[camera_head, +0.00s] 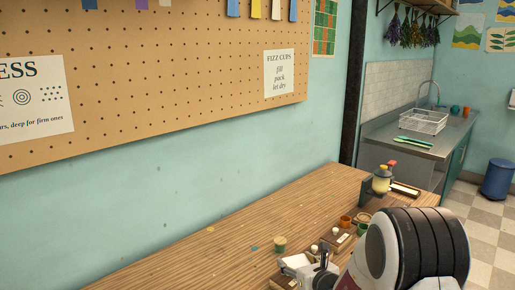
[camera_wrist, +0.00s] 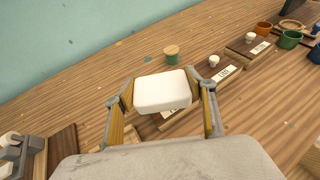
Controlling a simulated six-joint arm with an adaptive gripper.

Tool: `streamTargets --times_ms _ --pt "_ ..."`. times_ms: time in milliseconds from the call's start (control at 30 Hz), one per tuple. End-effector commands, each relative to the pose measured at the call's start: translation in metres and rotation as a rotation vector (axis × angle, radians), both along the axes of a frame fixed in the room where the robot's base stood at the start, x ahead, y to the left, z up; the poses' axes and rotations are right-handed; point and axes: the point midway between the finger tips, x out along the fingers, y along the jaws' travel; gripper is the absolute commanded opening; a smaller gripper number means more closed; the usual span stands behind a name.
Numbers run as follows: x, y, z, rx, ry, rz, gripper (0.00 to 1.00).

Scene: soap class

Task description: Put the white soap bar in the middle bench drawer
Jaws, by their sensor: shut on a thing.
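The white soap bar (camera_wrist: 162,92) is held between the two fingers of my gripper (camera_wrist: 163,88) in the wrist view. The fingers close on its left and right ends, above the wooden bench top (camera_wrist: 85,92). In the head view my gripper (camera_head: 318,262) is low, right of centre, over the bench, partly hidden by my own arm. A white shape beside it there may be the soap. I cannot make out the middle bench drawer in either view.
Labelled wooden trays (camera_wrist: 225,77) lie behind and right of the soap. A small green tub (camera_wrist: 171,56), an orange cup (camera_wrist: 263,29) and a green cup (camera_wrist: 289,39) stand beyond. A dark board (camera_wrist: 63,143) lies at lower left. The left bench top is mostly clear.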

Motion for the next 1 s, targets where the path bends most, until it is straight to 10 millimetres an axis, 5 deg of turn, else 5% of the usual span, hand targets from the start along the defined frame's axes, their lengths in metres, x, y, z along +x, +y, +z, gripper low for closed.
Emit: streamTargets --times_ms 500,1000 --pt "-0.074 -0.097 0.043 0.002 -0.004 -0.251 0.32" --pt "-0.082 -0.125 0.073 0.0 -0.001 -0.309 0.32"
